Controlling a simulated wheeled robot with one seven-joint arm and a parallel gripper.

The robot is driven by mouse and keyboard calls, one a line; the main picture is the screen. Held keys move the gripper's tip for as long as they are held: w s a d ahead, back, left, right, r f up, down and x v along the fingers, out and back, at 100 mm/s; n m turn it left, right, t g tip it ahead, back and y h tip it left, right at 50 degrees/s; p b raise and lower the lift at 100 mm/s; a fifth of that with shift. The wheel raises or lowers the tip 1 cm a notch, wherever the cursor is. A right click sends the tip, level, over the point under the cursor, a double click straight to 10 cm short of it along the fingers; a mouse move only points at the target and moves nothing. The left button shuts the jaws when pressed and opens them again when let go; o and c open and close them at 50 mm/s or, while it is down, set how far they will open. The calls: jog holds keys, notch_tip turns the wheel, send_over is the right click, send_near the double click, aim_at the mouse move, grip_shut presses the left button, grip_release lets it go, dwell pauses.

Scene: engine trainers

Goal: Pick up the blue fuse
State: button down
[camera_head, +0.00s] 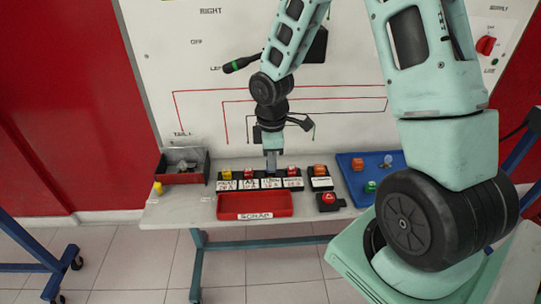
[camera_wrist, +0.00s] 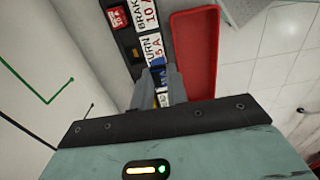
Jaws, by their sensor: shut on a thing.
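My gripper (camera_head: 271,168) points down over the middle of the fuse row on the table. In the wrist view its fingers (camera_wrist: 160,82) are shut on the blue fuse (camera_wrist: 158,62), of which only a small blue part shows between the fingertips. It is beside the white label reading "TURN 15 A" (camera_wrist: 152,47). In the head view the gripper hides the blue fuse. I cannot tell whether the fuse is still seated in its slot.
The red scrap tray (camera_head: 255,206) lies just in front of the row. Yellow (camera_head: 226,174), red (camera_head: 248,173) and orange (camera_head: 318,170) fuses stand near my gripper. A dark bin (camera_head: 184,177) is at left, a blue board (camera_head: 355,190) at right. A panel rises behind.

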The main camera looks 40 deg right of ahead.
jog(key=s+a+b, duration=0.8)
jog(key=s+b, duration=0.4)
notch_tip(320, 180, up, 6)
jog(key=p, duration=0.6)
jog(key=shift+s+a+p, duration=0.25)
jog(key=shift+s+p, duration=0.05)
jog(key=shift+s, duration=0.05)
dwell(0.3)
dwell(1.2)
